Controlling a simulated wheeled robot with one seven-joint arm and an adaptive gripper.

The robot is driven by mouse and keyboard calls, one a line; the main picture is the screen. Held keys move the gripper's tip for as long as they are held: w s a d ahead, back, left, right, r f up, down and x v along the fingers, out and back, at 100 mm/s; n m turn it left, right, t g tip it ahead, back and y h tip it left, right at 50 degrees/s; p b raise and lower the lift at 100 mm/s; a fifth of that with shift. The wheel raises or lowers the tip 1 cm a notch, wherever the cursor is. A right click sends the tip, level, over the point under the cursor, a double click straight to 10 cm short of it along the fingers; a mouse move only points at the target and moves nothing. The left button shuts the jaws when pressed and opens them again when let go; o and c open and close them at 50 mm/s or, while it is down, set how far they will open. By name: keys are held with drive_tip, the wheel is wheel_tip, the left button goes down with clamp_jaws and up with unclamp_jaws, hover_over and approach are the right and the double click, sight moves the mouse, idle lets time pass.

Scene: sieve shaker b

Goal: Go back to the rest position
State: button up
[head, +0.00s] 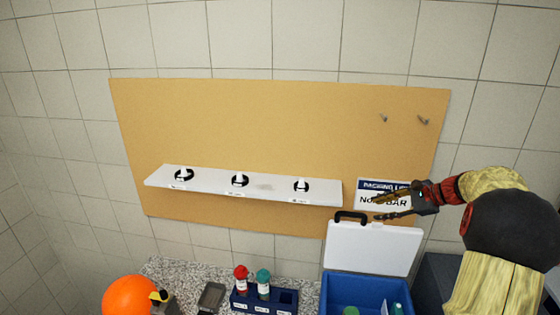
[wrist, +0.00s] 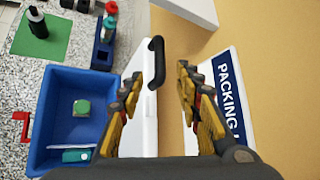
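My gripper (head: 374,207) is at the right in the head view, in front of the packing sign and above the open case lid. The gripper is open and empty. My arm reaches in from the right edge of the head view.
A blue case (head: 338,290) with a raised white lid (head: 375,247) holds a green item (wrist: 82,108) and a teal item (wrist: 76,156). A white shelf (head: 265,187), a packing sign (head: 370,201), a bottle rack (head: 240,302) and an orange ball (head: 130,296) are nearby.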

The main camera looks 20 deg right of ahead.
drive_tip(key=s+a+f+n+g+h+b, duration=0.1)
drive_tip(key=s+a+f+n+g, duration=0.3)
drive_tip(key=s+f, duration=0.45)
drive_tip(key=s+a+f+n+h+b, duration=0.1)
drive_tip(key=s+a+f+n+b, duration=0.5)
drive_tip(key=a+b, duration=0.3)
drive_tip(key=s+a+f+n+h+b, duration=0.2)
drive_tip(key=s+a+f+n+b, duration=0.3)
drive_tip(key=a+b, duration=0.4)
drive_tip(key=s+a+f+n+h+b, duration=0.1)
drive_tip(key=s+a+f+n+b, duration=0.5)
drive_tip(key=a, duration=1.1)
drive_tip(key=s+f+b, duration=0.1)
drive_tip(key=s+b, duration=0.1)
drive_tip(key=b, duration=0.2)
drive_tip(key=shift+a+f+n+t, duration=0.3)
drive_tip(key=shift+a+f, duration=0.05)
